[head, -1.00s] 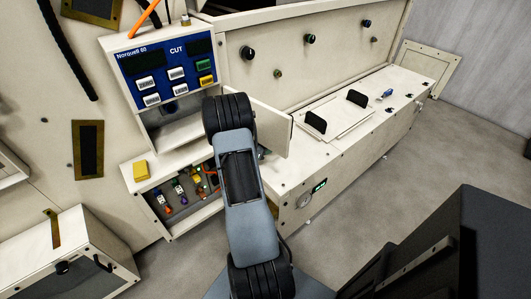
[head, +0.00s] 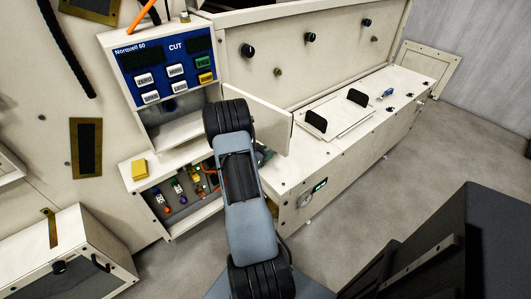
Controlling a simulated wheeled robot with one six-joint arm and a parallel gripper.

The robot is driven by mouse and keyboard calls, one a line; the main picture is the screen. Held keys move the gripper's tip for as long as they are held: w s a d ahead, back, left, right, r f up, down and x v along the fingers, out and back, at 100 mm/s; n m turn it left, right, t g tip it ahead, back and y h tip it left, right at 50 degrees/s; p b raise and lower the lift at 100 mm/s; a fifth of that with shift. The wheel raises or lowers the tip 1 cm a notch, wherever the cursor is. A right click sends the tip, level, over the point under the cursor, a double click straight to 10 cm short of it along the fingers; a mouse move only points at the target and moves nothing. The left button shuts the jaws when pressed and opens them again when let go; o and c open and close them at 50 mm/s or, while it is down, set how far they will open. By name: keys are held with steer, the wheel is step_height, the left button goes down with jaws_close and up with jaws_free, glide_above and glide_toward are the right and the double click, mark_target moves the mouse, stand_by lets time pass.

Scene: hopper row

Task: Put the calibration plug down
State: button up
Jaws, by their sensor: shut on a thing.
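I cannot make out the calibration plug in the head view; no visible thing can be told as it. My gripper's jaws do not show, as my own arm hides what lies behind it. Only a small dark grey piece shows beside my arm, below the open pale door (head: 258,122), and I cannot tell what it is.
The blue control panel (head: 165,70) stands above an open recess. A yellow block (head: 139,169) sits on the ledge above an open bay (head: 180,196) with several coloured connectors. The long cream bench (head: 300,150) at right carries a plate with two black handles and a small blue item (head: 388,93).

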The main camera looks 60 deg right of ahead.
steer(key=o, duration=0.9)
steer(key=shift+f, duration=0.2)
steer(key=shift+c, duration=0.2)
steer(key=shift+o, duration=0.7)
steer(key=shift+s+a+f, duration=0.1)
steer(key=r+p+v, duration=0.1)
steer(key=p+v, duration=0.1)
steer(key=v, duration=1)
steer(key=shift+r, duration=0.4)
